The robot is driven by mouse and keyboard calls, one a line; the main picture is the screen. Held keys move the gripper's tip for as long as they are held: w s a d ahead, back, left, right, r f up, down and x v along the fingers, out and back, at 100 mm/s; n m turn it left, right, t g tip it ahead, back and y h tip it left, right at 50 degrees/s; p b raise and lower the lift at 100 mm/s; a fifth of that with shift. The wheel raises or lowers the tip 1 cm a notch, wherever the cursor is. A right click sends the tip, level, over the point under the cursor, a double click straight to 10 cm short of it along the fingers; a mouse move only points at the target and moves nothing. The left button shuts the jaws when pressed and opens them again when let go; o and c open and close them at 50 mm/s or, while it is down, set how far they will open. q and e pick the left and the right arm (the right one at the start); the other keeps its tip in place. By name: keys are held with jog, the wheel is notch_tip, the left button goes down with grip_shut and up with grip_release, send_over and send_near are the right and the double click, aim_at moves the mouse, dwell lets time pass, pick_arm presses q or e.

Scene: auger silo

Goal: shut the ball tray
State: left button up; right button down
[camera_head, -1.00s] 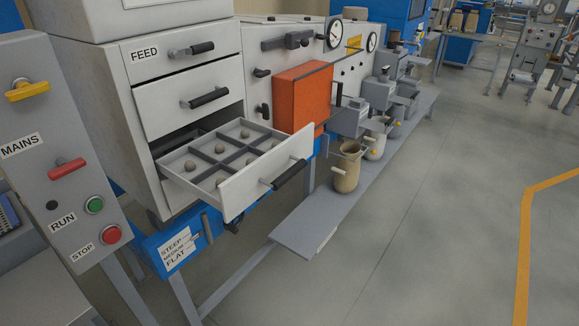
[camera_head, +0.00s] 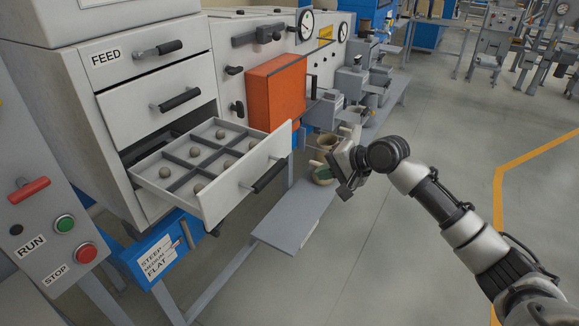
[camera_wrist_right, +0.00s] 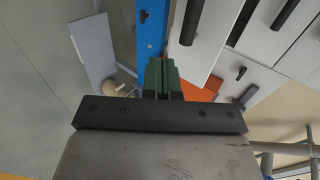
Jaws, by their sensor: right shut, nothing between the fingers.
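The ball tray (camera_head: 243,183) is a white drawer pulled out of the cabinet, with a black bar handle (camera_head: 270,174) on its front. Grey dividers split it into compartments holding several small brownish balls (camera_head: 194,152). My right gripper (camera_head: 316,165) is in front of the tray, right of the handle, with a visible gap to it. In the right wrist view its green-padded fingers (camera_wrist_right: 161,66) are together and empty. A pale front with a dark handle (camera_wrist_right: 192,22) lies beyond them. My left gripper is not in view.
Two closed drawers sit above the tray; the top one is labelled FEED (camera_head: 106,57). An orange box (camera_head: 277,88) stands behind it. A control panel (camera_head: 40,215) stands at left.

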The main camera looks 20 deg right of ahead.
jog(key=w+a+f+p, duration=0.2)
jog(key=w+a+f, duration=0.1)
jog(key=w+a, duration=0.2)
jog(key=shift+w+a+p, duration=0.35)
jog(key=shift+w+p, duration=0.05)
jog(key=shift+w, duration=0.75)
